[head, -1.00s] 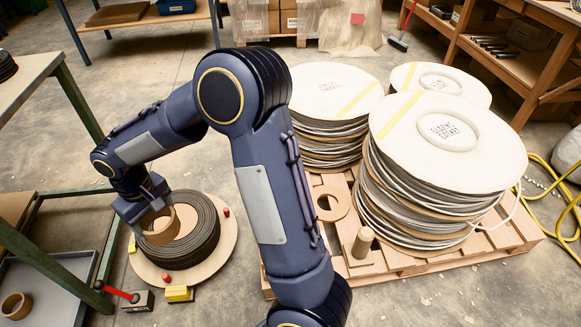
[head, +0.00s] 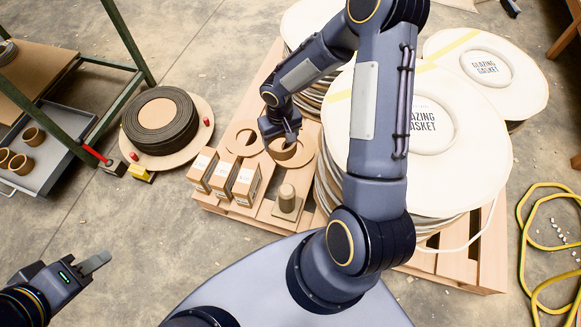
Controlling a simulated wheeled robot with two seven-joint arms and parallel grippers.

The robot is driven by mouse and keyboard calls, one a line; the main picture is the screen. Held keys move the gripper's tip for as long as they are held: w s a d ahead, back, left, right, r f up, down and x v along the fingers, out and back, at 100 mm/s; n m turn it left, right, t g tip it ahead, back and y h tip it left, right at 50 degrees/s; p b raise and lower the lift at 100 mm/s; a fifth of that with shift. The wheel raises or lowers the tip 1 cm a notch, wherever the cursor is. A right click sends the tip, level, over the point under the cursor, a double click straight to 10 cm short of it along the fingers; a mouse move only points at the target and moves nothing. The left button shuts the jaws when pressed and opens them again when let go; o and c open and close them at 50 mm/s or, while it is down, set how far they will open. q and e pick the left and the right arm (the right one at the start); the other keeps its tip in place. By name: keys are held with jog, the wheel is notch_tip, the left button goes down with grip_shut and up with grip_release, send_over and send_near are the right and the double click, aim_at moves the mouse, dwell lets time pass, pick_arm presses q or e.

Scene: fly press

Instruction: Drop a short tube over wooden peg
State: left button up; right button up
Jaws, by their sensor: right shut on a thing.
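The wooden peg (head: 287,193) stands upright on a small square base on the pallet. My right gripper (head: 281,141) is shut on a short brown tube (head: 284,154). The tube is behind and apart from the peg, over a cardboard ring on the pallet. The gripper partly hides the tube. My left gripper (head: 97,261) is at the lower left, away from the pallet.
Small cartons (head: 223,178) stand left of the peg. Large gasket reels (head: 470,140) rise to its right on the pallet (head: 248,211). A black coil (head: 161,121) lies on the floor at left. More tubes (head: 33,138) lie in a grey tray (head: 50,160).

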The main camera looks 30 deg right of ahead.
jog(key=p, duration=0.2)
send_near(286, 188)
jog(key=shift+w+d+f, duration=0.1)
jog(key=shift+w+f, duration=0.1)
jog(key=shift+w, duration=0.1)
jog(key=shift+s+f, duration=0.25)
jog(key=shift+f+b, duration=1.4)
jog(key=shift+f, duration=0.6)
jog(key=shift+f+b, duration=0.3)
jog(key=shift+b, duration=0.3)
jog(key=shift+b, duration=0.9)
jog(key=shift+f+b, duration=1.8)
jog(key=shift+b, duration=0.65)
dwell(0.8)
